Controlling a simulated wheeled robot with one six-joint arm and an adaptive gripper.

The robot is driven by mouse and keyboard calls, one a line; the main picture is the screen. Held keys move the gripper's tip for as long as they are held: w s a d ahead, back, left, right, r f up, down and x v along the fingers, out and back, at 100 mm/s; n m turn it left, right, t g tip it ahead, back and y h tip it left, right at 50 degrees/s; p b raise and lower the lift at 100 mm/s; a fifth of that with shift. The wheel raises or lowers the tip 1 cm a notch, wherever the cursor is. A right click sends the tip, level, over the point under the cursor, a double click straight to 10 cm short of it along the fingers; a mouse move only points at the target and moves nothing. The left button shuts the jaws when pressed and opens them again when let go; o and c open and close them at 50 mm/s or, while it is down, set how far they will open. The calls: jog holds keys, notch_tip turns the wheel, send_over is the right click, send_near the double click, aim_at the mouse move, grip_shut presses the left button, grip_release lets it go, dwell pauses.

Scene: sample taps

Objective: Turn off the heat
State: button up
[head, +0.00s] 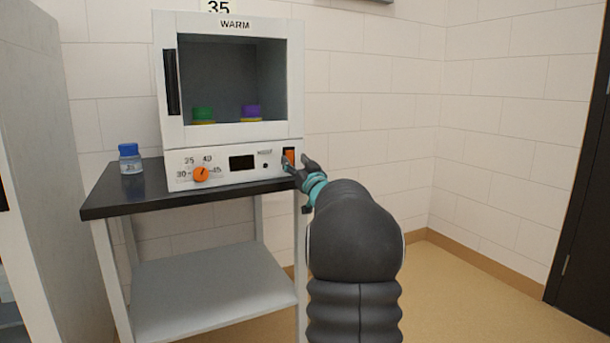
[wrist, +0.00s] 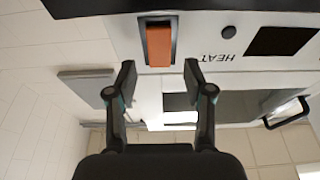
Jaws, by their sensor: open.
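A white warming cabinet (head: 232,167) marked WARM stands on a dark-topped bench. An orange rocker switch (head: 289,155) sits in a dark frame at the right end of its front panel. In the wrist view the orange switch (wrist: 159,46) shows beside the upside-down word HEAT. My gripper (head: 296,165) is at the switch in the head view and partly covers it. In the wrist view my gripper (wrist: 160,78) is open, with one finger on each side below the switch and nothing between them. I cannot tell whether the fingers touch the panel.
An orange dial (head: 201,174) and a dark display (head: 243,162) are on the same panel. Green (head: 203,113) and purple (head: 251,111) lidded items stand inside the cabinet. A blue-capped bottle (head: 130,158) stands on the bench top (head: 147,193). The floor at right is clear.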

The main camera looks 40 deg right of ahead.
jog(key=v, duration=0.9)
jog(key=shift+s+f, duration=0.15)
jog(key=shift+s, duration=0.2)
jog(key=shift+a, duration=0.15)
